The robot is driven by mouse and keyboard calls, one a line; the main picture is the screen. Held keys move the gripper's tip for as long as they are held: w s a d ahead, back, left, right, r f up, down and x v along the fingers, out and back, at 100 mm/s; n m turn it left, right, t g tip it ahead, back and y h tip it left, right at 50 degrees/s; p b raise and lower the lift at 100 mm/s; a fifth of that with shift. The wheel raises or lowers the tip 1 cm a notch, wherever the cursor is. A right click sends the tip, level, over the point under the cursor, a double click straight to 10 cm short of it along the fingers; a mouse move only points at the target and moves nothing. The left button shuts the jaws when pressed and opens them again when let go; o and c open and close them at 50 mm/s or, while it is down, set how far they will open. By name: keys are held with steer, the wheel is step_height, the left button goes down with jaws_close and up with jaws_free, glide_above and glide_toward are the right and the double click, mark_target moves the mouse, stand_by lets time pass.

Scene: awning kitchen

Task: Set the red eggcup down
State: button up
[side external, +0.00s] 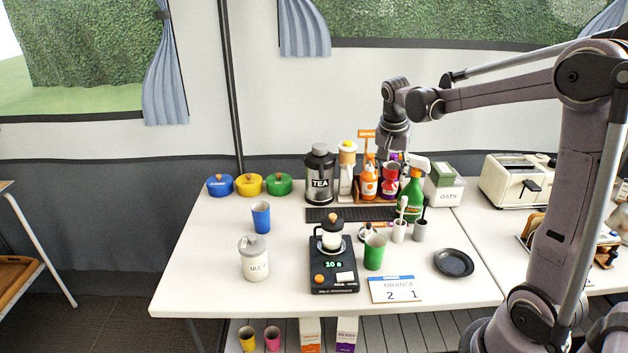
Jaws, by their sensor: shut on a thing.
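The red eggcup (390,183) is at the back of the white counter (205,285), between an orange bottle (369,181) and a green spray bottle (411,193). My gripper (392,163) points down from above and is shut on the red eggcup at its upper part. The fingertips are small and partly hidden by the spray bottle and the cup. I cannot tell whether the cup's base touches the surface below it.
A dark mat (345,214) lies in front. The counter's front-left is clear.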

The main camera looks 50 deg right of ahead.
steer(key=s+d+f+m, duration=0.1)
steer(key=s+f+m, duration=0.1)
steer(key=s, duration=0.8)
steer(key=s+d+f+m, duration=0.1)
steer(key=s+d+f, duration=0.15)
steer(key=s, duration=0.75)
steer(key=shift+g, duration=0.4)
steer(key=w+a+f, duration=0.2)
steer(key=w+f, duration=0.1)
steer(key=f, duration=0.1)
steer(key=w+a+f, duration=0.1)
steer(key=w+f, duration=0.2)
steer(key=w, duration=0.1)
steer(key=w+a+f, duration=0.2)
steer(key=w+f, duration=0.1)
steer(key=f, duration=0.1)
steer(key=shift+w+a+f, duration=0.3)
steer(key=shift+w+a, duration=0.05)
steer(key=shift+a+x, duration=0.25)
steer(key=shift+x, duration=0.7)
steer(key=shift+a+x, duration=0.2)
steer(key=shift+x, duration=0.75)
steer(key=shift+f, duration=0.3)
steer(key=o, duration=1.2)
steer(key=shift+r, duration=0.15)
